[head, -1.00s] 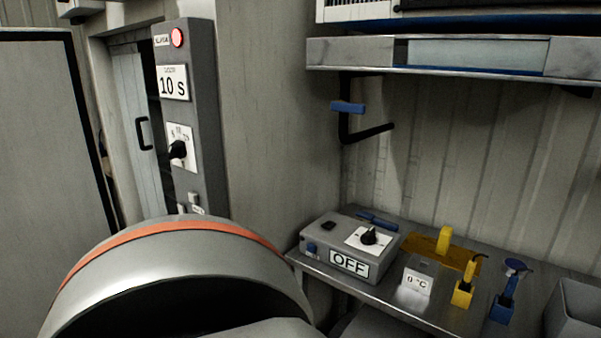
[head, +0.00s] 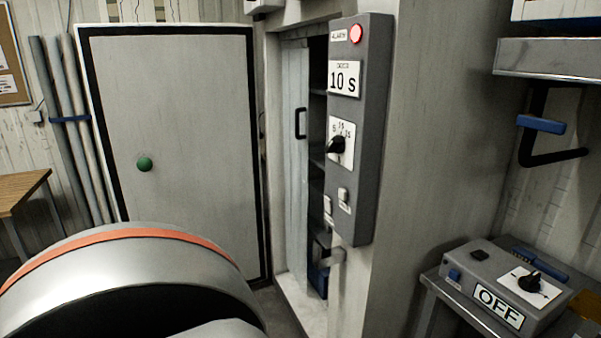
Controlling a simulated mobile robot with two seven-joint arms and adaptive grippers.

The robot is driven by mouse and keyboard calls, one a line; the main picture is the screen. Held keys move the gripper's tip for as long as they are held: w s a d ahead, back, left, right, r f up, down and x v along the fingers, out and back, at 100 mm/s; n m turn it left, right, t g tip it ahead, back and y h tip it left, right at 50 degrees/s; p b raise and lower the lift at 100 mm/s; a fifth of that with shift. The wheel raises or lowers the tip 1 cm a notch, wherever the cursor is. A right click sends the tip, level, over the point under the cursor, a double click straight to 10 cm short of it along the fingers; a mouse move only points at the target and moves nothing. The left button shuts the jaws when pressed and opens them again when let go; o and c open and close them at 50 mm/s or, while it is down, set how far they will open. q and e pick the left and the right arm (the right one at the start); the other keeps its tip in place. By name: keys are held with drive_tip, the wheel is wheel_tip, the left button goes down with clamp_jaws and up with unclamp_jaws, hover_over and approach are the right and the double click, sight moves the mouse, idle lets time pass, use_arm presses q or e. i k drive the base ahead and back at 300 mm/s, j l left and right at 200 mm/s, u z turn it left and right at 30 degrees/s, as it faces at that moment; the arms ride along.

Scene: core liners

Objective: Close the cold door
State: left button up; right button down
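The cold door (head: 190,150) is a large pale panel with a black seal around its edge and a green round knob (head: 145,163). It stands swung open to the left of the doorway (head: 318,170). Through the doorway I see a narrow inner panel (head: 296,150) with a black handle and dark shelves behind it. A large silver, rounded part of my arm with an orange band fills the lower left and hides the lower part of the door. Neither of my grippers shows in the head view.
A grey control panel (head: 361,130) with a lit red lamp, a "10 s" sign and a dial stands right of the doorway. An "OFF" box (head: 498,290) sits on a bench at lower right. A wooden table (head: 22,188) and upright pipes stand at left.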

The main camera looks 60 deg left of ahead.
sight(182, 96)
drive_tip(key=j+u, duration=0.15)
drive_tip(key=u, duration=0.3)
drive_tip(key=j+u, duration=0.1)
drive_tip(key=u, duration=0.3)
drive_tip(key=i+j+u, duration=0.1)
drive_tip(key=u, duration=0.35)
drive_tip(key=i+j, duration=0.35)
drive_tip(key=j, duration=0.45)
drive_tip(key=i+j+u, duration=0.1)
drive_tip(key=j, duration=0.45)
drive_tip(key=i+j, duration=0.2)
drive_tip(key=j, duration=0.35)
drive_tip(key=i+j+u, duration=0.1)
drive_tip(key=j, duration=0.4)
drive_tip(key=i+j, duration=0.2)
drive_tip(key=j, duration=0.35)
drive_tip(key=i+j+u, duration=0.1)
drive_tip(key=j, duration=0.4)
drive_tip(key=i+j, duration=0.2)
drive_tip(key=j, duration=0.35)
drive_tip(key=i+j, duration=0.2)
drive_tip(key=j, duration=0.3)
drive_tip(key=u, duration=0.05)
